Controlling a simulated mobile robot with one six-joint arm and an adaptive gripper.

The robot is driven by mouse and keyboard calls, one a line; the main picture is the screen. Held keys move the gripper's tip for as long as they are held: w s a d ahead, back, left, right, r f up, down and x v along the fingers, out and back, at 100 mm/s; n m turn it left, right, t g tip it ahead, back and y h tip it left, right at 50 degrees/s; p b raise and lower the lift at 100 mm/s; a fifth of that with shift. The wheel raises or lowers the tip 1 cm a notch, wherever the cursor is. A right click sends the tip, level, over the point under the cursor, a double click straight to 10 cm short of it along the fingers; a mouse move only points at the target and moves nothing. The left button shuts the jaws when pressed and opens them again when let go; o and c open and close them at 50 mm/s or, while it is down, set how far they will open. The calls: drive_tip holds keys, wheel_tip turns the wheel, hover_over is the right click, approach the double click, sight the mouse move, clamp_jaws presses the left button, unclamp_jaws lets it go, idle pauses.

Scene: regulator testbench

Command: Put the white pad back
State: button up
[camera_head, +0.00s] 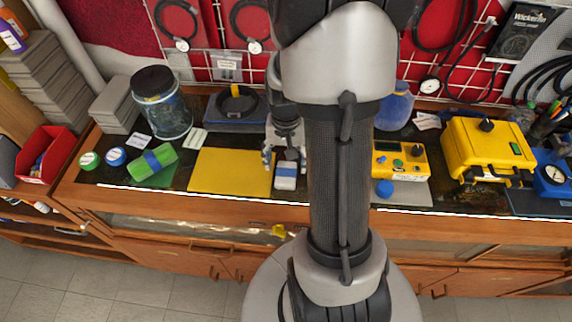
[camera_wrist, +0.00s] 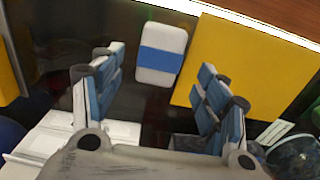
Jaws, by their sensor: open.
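The white pad (camera_head: 286,178) has a blue band around its middle. It lies on the dark bench top near the front edge, just right of a flat yellow mat (camera_head: 230,171) in the head view. In the wrist view the white pad (camera_wrist: 161,54) lies beyond my fingertips, roughly centred between them, with the yellow mat (camera_wrist: 245,68) close on its right. My gripper (camera_head: 285,158) is open and empty, pointing down behind the pad in the head view. In the wrist view the gripper (camera_wrist: 161,70) has its blue-padded fingers wide apart.
A green pad with a blue band (camera_head: 153,165) lies left of the mat, near a glass jar (camera_head: 165,113). A yellow device (camera_head: 399,160) with a blue knob stands to the right. A yellow case (camera_head: 487,149) is farther right. My arm hides the bench's middle.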

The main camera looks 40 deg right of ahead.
sight(286, 173)
drive_tip(key=a+r+n+p, duration=0.2)
drive_tip(key=a+r, duration=0.3)
drive_tip(key=r, duration=0.7)
drive_tip(key=s+a+r+n+t, duration=0.2)
drive_tip(key=s+a+r+n, duration=0.2)
drive_tip(key=a, duration=0.3)
drive_tip(key=s+a+r+n+t, duration=0.2)
drive_tip(key=s+a+r+n, duration=0.2)
drive_tip(key=a+r, duration=0.3)
drive_tip(key=shift+s+a+r+t, duration=0.25)
drive_tip(key=shift+s+a+t, duration=0.05)
drive_tip(key=shift+s+a, duration=0.35)
